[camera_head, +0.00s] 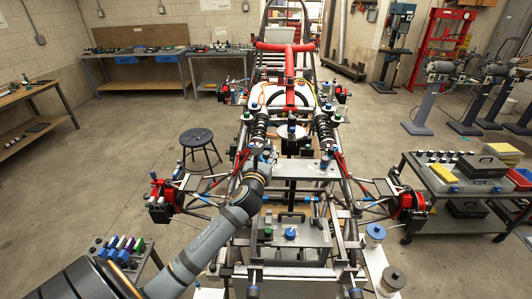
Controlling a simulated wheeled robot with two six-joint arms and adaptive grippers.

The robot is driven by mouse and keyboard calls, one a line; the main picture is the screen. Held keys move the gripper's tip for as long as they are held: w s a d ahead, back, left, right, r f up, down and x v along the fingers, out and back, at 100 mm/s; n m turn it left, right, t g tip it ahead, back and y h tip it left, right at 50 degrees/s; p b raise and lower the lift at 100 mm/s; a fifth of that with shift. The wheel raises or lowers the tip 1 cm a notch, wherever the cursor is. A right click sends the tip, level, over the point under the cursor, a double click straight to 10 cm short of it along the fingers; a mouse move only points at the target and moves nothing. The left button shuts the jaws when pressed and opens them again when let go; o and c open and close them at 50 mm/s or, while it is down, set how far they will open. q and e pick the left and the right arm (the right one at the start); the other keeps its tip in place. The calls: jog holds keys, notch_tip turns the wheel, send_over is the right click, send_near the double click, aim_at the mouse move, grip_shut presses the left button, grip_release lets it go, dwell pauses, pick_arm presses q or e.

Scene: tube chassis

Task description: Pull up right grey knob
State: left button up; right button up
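My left arm reaches in from the lower left, over the tube chassis (349,192). Its gripper (264,156) is above the chassis near the left shock absorber. The gripper is small and dark against the parts behind it, so I cannot tell whether it is open or shut. A grey round knob-like piece with a small post (393,278) stands at the lower right, apart from the gripper. Other small knobs on the chassis are too small to tell apart, so I cannot say for sure which is the right grey knob. My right gripper is not in view.
A blue-topped round piece (375,232) stands beside the chassis at right. A tool cart (440,205) is farther right, a dark stool (197,137) is left of the chassis, and a small stand with coloured parts (123,247) is lower left. Open floor lies at left.

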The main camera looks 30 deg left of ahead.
pick_arm(q)
jog(key=shift+f, duration=0.15)
jog(key=shift+s+d, duration=0.1)
jog(key=shift+s, duration=0.3)
jog(key=v, duration=1.1)
jog(key=shift+s+d, duration=0.1)
